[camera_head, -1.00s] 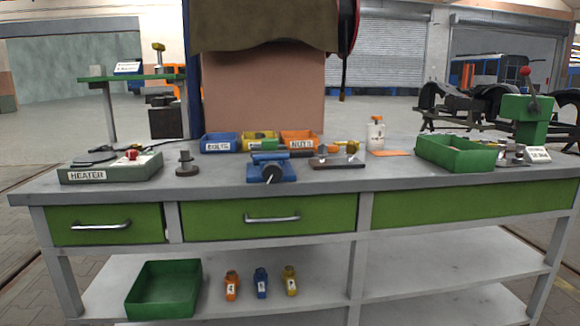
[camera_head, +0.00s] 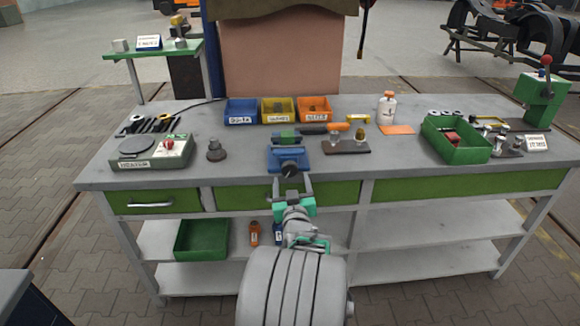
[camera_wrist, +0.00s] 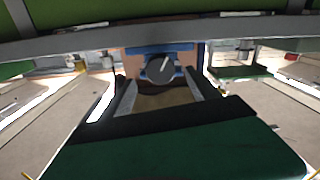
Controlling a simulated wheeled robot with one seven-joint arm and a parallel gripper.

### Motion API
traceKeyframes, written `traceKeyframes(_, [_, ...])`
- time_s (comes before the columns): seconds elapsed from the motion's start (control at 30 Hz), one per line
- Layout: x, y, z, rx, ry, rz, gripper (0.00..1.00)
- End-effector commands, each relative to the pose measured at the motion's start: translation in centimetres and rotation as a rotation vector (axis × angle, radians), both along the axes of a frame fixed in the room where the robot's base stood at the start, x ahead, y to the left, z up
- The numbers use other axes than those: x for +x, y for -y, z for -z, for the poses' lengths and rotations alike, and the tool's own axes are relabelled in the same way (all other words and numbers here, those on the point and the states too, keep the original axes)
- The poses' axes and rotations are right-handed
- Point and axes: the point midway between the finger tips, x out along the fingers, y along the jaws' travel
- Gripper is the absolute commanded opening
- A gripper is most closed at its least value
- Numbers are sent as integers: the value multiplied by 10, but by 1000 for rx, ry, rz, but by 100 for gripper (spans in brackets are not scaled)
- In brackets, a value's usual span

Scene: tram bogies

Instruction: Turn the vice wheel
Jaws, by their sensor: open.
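The blue vice (camera_head: 288,156) stands at the front edge of the grey workbench, with its dark round wheel (camera_head: 290,169) facing me. In the wrist view, which looks upside down, the wheel (camera_wrist: 160,68) shows as a dark disc with a light slanted mark, before the blue vice body (camera_wrist: 160,48). My gripper (camera_head: 291,183) is open and empty, just in front of the wheel and near its height. In the wrist view its two fingers (camera_wrist: 160,90) lie to either side of the wheel's line. I see no clear contact; the exact gap is hard to tell.
On the bench (camera_head: 235,178) stand a heater (camera_head: 150,152), a dark knobbed part (camera_head: 216,150), blue, yellow and orange bins (camera_head: 278,111), a brown board (camera_head: 346,147), a white bottle (camera_head: 387,107) and a green tray (camera_head: 455,138). A green box (camera_head: 202,240) sits on the lower shelf.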

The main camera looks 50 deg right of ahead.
Motion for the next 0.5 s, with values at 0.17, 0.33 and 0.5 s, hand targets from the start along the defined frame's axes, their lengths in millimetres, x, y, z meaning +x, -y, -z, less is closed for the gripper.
traceKeyframes(0.17, [23, 25, 3, 0, -2, -2, 70])
traceKeyframes(0.33, [31, 35, 1, 1, -1, -1, 70])
traceKeyframes(0.5, [31, 35, 0, 1, -1, -1, 70])
